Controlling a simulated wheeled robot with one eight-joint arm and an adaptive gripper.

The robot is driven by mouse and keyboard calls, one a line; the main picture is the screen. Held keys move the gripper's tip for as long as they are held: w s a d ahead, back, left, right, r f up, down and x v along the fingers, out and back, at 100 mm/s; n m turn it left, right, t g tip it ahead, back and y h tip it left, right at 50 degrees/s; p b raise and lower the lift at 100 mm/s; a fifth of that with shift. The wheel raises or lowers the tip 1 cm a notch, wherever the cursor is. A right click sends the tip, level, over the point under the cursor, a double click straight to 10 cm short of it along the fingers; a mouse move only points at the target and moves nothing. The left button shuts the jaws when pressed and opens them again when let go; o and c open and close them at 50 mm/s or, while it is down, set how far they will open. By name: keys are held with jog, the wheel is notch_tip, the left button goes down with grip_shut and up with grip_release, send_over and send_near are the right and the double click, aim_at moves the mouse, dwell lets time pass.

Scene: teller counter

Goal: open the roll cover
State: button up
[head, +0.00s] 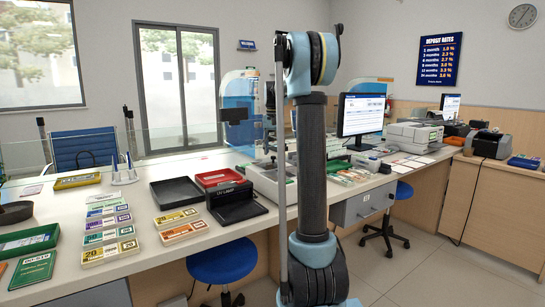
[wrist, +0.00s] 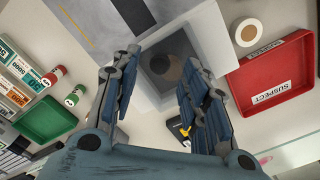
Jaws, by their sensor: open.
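In the wrist view, the likely roll cover is a dark grey square panel (wrist: 160,52) on a pale, box-shaped machine (wrist: 207,45). A round brownish shape shows dimly through or on the panel. My gripper (wrist: 162,98) is open and empty. Its two blue-padded fingers stand on either side of the panel's near part, with a gap between them. I cannot tell whether the fingers touch it. The cover looks closed. In the head view my own arm stands in front of this part of the counter, and I cannot make out the cover there.
In the wrist view a red tray labelled SUSPECT (wrist: 275,85) and a white roll (wrist: 248,31) lie to the right. A green tray (wrist: 45,118) and coin rolls lie to the left. In the head view a monitor (head: 361,115) stands right of my arm.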

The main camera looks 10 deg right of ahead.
aim_at(269, 160)
jog(key=shift+f, duration=1.25)
grip_shut()
jog(key=shift+w+r, duration=0.1)
